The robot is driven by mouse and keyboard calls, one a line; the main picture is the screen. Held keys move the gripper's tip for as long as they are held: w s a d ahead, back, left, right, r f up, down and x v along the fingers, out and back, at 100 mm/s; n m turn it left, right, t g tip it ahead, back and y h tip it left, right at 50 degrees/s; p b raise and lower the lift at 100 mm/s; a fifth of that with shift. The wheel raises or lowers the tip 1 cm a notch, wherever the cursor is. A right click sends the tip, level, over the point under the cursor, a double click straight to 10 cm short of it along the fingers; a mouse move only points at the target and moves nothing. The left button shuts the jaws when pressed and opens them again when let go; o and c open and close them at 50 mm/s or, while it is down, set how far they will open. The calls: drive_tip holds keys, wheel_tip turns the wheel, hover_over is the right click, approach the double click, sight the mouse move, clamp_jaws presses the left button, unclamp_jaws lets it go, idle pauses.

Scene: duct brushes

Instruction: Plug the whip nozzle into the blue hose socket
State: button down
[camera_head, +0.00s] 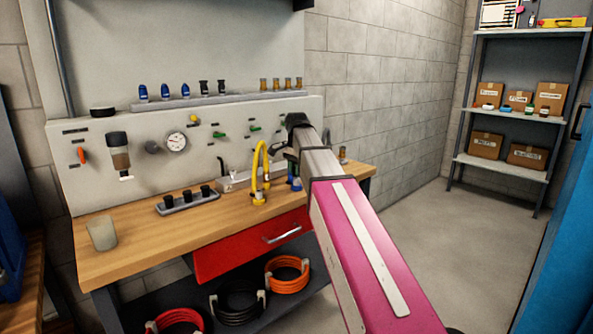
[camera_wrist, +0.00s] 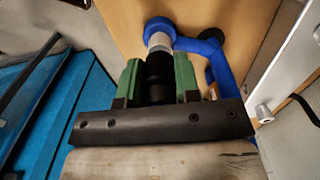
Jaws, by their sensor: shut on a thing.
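In the wrist view, my gripper (camera_wrist: 158,70) has its green fingers shut on the black body of the whip nozzle (camera_wrist: 158,88). The nozzle's pale grey front end points away from me and meets the blue ring of the hose socket (camera_wrist: 164,23). The overlap hides how deep it sits. The blue hose (camera_wrist: 222,68) curves off to the right of the socket. In the head view, my arm hides the gripper and nozzle. A small blue part of the hose (camera_head: 294,184) shows beside the arm on the bench.
A yellow hose (camera_head: 257,172) stands on the wooden bench (camera_head: 130,247) just left of my arm. A black tray with dark fittings (camera_head: 188,202) and a cup (camera_head: 102,233) are further left. A panel with valves and a gauge (camera_head: 176,142) rises behind.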

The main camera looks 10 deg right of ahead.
drive_tip(key=shift+f, duration=0.4)
drive_tip(key=c, duration=0.8)
unclamp_jaws()
drive_tip(key=shift+o, duration=0.2)
wheel_tip(320, 180, up, 11)
drive_tip(key=shift+f, duration=0.15)
drive_tip(key=shift+s, duration=0.1)
